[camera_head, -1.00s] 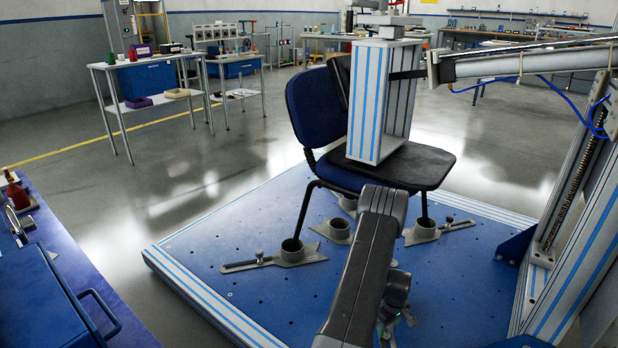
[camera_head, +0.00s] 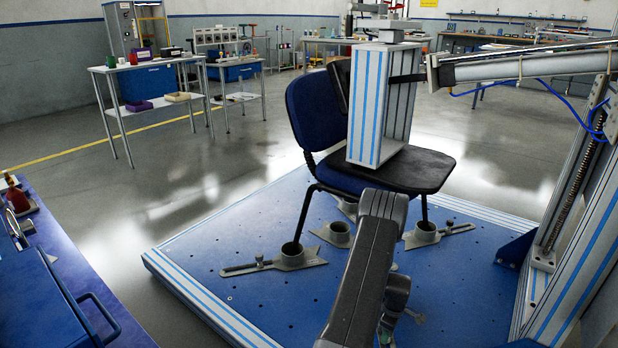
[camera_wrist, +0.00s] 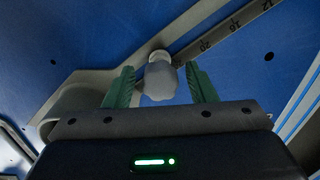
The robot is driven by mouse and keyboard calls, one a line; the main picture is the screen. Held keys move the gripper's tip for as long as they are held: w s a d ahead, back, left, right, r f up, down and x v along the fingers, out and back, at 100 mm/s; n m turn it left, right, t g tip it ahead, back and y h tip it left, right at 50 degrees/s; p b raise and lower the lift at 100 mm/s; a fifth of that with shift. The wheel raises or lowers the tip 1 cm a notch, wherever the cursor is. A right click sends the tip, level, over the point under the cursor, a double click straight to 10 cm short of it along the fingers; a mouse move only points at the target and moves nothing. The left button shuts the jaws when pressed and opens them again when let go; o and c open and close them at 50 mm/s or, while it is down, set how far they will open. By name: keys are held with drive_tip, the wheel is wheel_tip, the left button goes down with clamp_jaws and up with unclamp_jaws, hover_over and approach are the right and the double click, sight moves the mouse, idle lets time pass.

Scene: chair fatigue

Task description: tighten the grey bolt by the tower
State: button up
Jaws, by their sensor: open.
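In the wrist view a grey bolt (camera_wrist: 160,79) with a lobed knob stands on a grey clamp foot, beside a numbered metal scale. My gripper (camera_wrist: 160,68) is open, with one green finger on each side of the knob. Gaps show between the fingers and the knob. In the head view my arm hides most of the gripper and this clamp. The tower (camera_head: 572,235) is a silver and blue column at the right. An office chair (camera_head: 385,170) stands on the blue platform, its visible legs in grey cup clamps.
The blue platform (camera_head: 250,300) has small holes and a striped rim. Other clamps with knobs sit at the left (camera_head: 262,260) and right (camera_head: 448,224) chair legs. A striped block (camera_head: 375,110) rests on the seat. A blue bench (camera_head: 75,270) stands at the left.

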drive_tip(key=n, duration=0.4)
idle(0.4)
drive_tip(key=shift+c, duration=0.4)
drive_tip(key=c, duration=0.9)
drive_tip(key=shift+o, duration=0.2)
drive_tip(key=m, duration=0.4)
drive_tip(key=m, duration=0.4)
